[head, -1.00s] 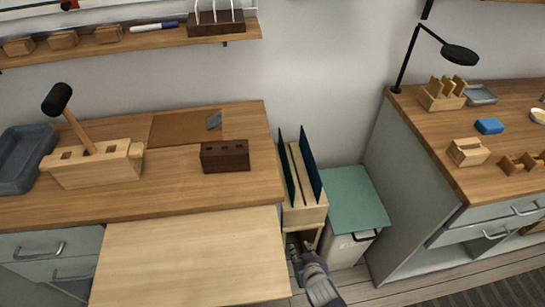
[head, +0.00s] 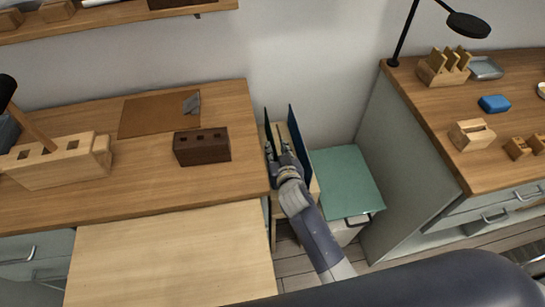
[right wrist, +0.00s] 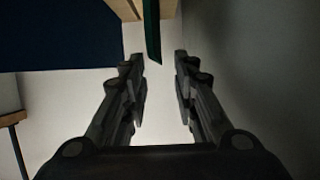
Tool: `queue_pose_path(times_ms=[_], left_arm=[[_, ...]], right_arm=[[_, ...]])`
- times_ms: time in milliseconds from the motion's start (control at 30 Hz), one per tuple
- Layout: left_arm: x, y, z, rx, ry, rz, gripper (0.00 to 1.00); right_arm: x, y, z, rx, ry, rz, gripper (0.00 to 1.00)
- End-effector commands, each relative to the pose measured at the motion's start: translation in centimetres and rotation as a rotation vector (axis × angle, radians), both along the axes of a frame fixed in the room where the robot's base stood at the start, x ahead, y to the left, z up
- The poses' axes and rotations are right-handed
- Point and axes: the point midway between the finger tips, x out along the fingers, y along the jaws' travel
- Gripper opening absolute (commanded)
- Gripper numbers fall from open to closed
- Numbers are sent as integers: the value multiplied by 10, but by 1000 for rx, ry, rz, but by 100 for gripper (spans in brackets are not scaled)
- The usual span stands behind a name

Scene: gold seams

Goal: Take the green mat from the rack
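The wooden rack (head: 283,131) stands in the gap between the two counters and holds upright thin panels. The dark green mat (head: 268,128) is at its left side, and a dark blue panel (head: 299,140) is at its right. My right gripper (head: 279,149) is over the rack, between these panels, and its arm hides the rack's front. In the right wrist view, my right gripper (right wrist: 160,58) is open. The edge of the green mat (right wrist: 152,30) comes down to the fingertips, nearer the left finger; whether it lies between them in depth I cannot tell. My left gripper is out of view.
A bin with a green lid (head: 345,180) stands right of the rack. The left counter (head: 95,120) carries a dark brown block (head: 202,147), a light wooden block (head: 62,163) and a brown sheet (head: 155,115). The right counter (head: 425,120) closes the gap.

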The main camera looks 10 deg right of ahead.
Motion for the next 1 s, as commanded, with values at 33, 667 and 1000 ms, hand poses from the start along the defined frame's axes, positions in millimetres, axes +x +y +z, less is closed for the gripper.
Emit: queue_pose_path(times_ms=[33, 667, 1000], left_arm=[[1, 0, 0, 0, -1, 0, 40], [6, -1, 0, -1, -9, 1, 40], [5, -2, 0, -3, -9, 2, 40]], right_arm=[[2, 0, -1, -1, 0, 0, 27], [51, -1, -18, -1, 0, 0, 27], [50, 0, -18, -1, 0, 0, 0]])
